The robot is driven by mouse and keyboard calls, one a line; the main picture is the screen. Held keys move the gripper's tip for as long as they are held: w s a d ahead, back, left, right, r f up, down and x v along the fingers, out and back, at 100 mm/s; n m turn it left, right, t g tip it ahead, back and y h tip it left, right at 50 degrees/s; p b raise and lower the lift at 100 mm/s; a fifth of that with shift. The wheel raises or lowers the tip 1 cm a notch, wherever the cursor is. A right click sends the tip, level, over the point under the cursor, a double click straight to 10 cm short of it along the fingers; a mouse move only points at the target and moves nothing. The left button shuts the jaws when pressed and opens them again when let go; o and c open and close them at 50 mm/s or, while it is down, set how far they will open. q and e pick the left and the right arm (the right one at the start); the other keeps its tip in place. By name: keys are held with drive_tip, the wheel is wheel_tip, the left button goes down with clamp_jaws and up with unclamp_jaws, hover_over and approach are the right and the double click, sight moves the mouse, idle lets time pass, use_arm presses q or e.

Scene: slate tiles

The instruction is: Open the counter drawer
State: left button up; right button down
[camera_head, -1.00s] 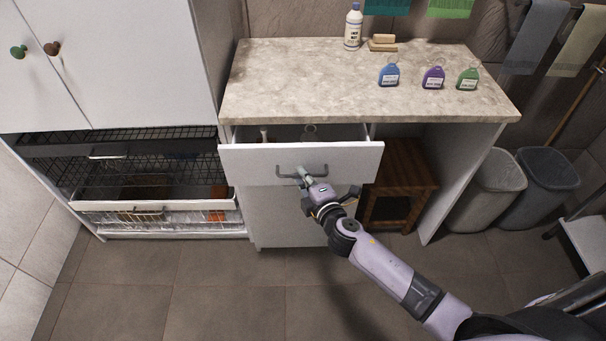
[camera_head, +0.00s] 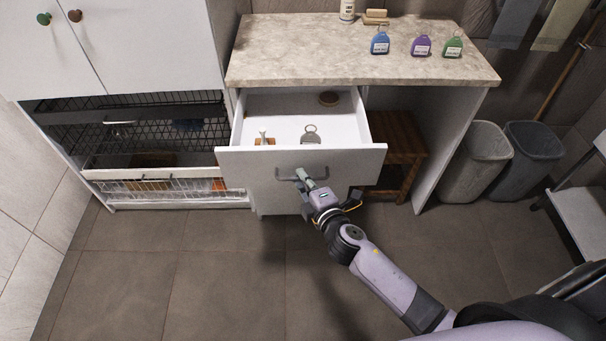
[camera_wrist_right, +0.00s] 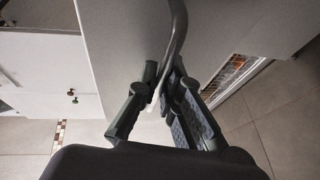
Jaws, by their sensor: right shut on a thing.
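The counter drawer (camera_head: 345,160) is pulled well out from under the stone-topped counter (camera_head: 350,48), and its white inside shows. A grey bar handle (camera_head: 287,178) is on its front; the handle also shows in the right wrist view (camera_wrist_right: 179,32). My right gripper (camera_head: 303,177) is shut on the handle near its middle; in the right wrist view its fingers (camera_wrist_right: 160,85) lie on both sides of the bar. In the drawer lie a grey round-topped item (camera_head: 310,137), a small brown-based item (camera_head: 264,140) and a dark round item (camera_head: 328,98). My left gripper is not in view.
Blue (camera_head: 380,43), purple (camera_head: 421,46) and green (camera_head: 453,47) bottles stand on the counter. A wooden stool (camera_head: 405,140) stands under it on the right. Two grey bins (camera_head: 478,160) stand farther right. A wire-basket cabinet (camera_head: 150,140) is at left. The floor in front is clear.

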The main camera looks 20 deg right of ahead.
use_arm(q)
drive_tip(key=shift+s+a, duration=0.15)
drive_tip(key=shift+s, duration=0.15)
use_arm(e)
drive_tip(key=shift+s+a, duration=0.2)
drive_tip(key=shift+s, duration=0.55)
drive_tip(key=c, duration=1.7)
unclamp_jaws()
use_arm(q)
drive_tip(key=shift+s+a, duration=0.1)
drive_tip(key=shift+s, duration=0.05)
use_arm(e)
drive_tip(key=v, duration=1.2)
